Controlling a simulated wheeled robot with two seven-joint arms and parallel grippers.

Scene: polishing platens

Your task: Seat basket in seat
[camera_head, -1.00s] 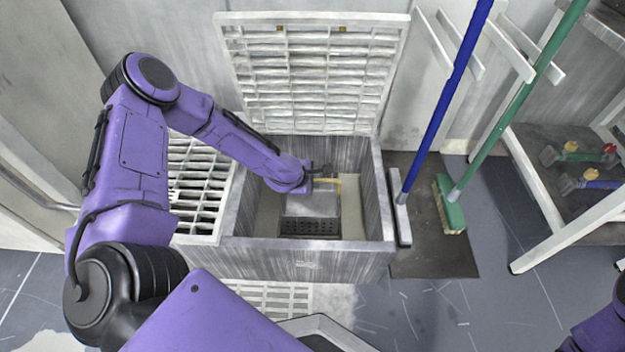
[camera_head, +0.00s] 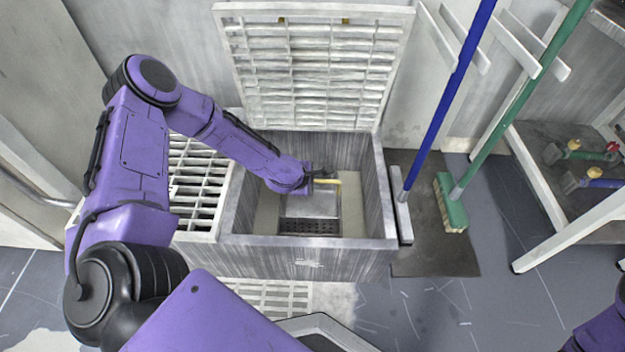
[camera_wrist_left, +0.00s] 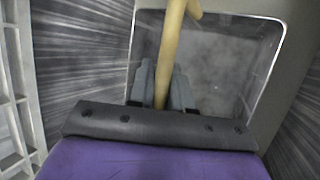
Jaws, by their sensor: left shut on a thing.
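The basket (camera_head: 318,206) is a grey metal box with a perforated front, low inside the grey pit (camera_head: 310,252). Its yellow handle (camera_head: 334,181) is on top and also shows in the left wrist view (camera_wrist_left: 173,40). My left gripper (camera_head: 318,180) is above the basket, shut on the handle. In the left wrist view, the gripper fingers (camera_wrist_left: 160,85) stand on both sides of the handle. The seat is a rectangular opening in the beige pit floor (camera_head: 354,215); the basket is within its outline. Whether the basket rests on the bottom is hidden. My right gripper is out of view.
A raised slatted grate (camera_head: 310,70) leans open behind the pit. A flat grate (camera_head: 195,185) lies to its left. A blue-handled tool (camera_head: 447,95) and a green broom (camera_head: 452,203) stand on the right, near a white-framed rack (camera_head: 560,240).

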